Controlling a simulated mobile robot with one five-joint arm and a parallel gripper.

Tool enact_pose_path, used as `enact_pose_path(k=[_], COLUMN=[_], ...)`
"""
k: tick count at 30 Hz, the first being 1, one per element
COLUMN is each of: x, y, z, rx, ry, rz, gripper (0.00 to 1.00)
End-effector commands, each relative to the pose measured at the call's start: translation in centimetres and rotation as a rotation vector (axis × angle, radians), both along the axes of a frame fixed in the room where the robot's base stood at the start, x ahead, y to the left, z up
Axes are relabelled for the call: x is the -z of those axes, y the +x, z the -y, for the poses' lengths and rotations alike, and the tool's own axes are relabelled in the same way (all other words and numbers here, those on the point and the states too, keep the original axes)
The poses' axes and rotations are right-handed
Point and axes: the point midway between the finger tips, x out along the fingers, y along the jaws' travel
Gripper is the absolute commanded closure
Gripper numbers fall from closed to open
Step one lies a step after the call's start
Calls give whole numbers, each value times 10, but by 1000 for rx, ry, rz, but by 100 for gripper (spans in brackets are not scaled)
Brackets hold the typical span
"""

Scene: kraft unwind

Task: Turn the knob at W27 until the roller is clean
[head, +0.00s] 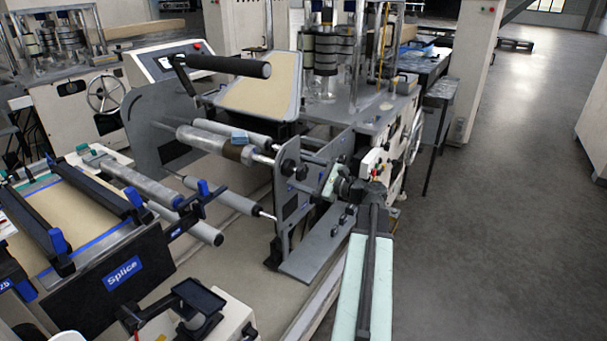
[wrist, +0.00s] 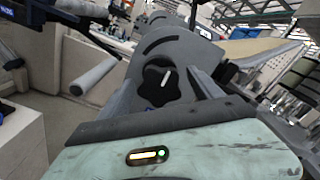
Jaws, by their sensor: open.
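In the wrist view a black star-shaped knob (wrist: 160,81) with a white mark sits on a grey plate below a curved slot. I cannot read a W27 label on it. In the head view dark round knobs (head: 290,167) sit on the near side plate of the unwind stand. My gripper (head: 328,180), pale green and dark grey, is just right of them, open and apparently holding nothing. Its fingertips are small and partly hidden. A metal roller (head: 205,139) spans the stand, with a brown band (head: 234,153) near its right end and a small blue block (head: 240,137) over it.
A black bar handle (head: 228,66) stands above the stand. A splice table (head: 122,276) is at the lower left, and a grey shelf plate (head: 312,250) lies below the knobs. A machine with a handwheel (head: 415,135) stands behind. Open floor (head: 500,210) lies to the right.

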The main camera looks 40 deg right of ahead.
Motion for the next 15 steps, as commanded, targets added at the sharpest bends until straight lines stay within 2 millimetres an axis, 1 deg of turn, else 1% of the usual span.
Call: enact_pose_path(k=[1,2,3,5,6,7,8,11,15], x=[0,0,0,0,0,0,0,0,0], y=[0,0,0,0,0,0,0,0,0], z=[0,0,0,0,0,0,0,-1,-1], rx=[0,0,0,0,-1,-1,-1,-1,-1], ry=[0,0,0,0,0,0,0,42,272], rz=[0,0,0,0,-1,-1,-1,-10,-66], gripper=[28,37,48,64,76,84,88,88,88])
